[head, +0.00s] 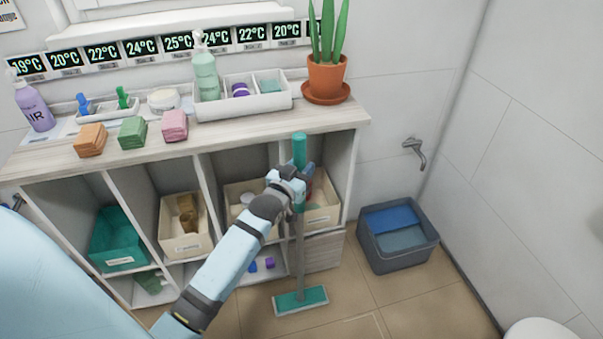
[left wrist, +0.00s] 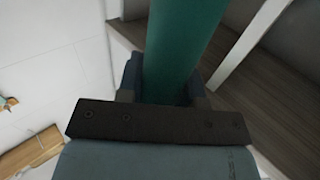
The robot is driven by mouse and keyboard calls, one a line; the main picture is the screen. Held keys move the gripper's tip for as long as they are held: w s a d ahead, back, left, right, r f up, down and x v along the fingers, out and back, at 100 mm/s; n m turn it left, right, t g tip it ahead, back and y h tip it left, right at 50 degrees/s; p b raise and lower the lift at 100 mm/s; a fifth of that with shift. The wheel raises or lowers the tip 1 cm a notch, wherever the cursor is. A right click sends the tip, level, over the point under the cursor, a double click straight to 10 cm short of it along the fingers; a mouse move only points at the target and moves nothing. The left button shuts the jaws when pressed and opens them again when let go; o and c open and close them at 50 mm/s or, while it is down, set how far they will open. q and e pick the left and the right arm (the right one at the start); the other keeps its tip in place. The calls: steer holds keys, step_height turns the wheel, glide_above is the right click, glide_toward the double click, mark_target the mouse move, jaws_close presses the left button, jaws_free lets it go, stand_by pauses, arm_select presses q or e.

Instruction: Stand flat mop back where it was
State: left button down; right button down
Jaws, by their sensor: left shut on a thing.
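The flat mop (head: 300,265) stands upright in front of the right end of the shelf unit, with a teal grip at the top, a grey pole and a flat teal head on the tiled floor. My left gripper (head: 293,184) is shut on the mop's handle just below the top of the teal grip. In the left wrist view the teal grip (left wrist: 182,50) runs between the fingers of my left gripper (left wrist: 165,85). My right gripper is not in view.
The shelf unit (head: 322,264) stands behind the mop, with bins and a countertop of bottles, soaps and a potted plant (head: 326,75). A grey bucket (head: 398,255) stands right of the mop by the wall. Floor between mop and bucket is clear.

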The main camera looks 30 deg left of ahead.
arm_select(q)
steer(key=shift+f, duration=0.5)
steer(key=c, duration=0.8)
jaws_free()
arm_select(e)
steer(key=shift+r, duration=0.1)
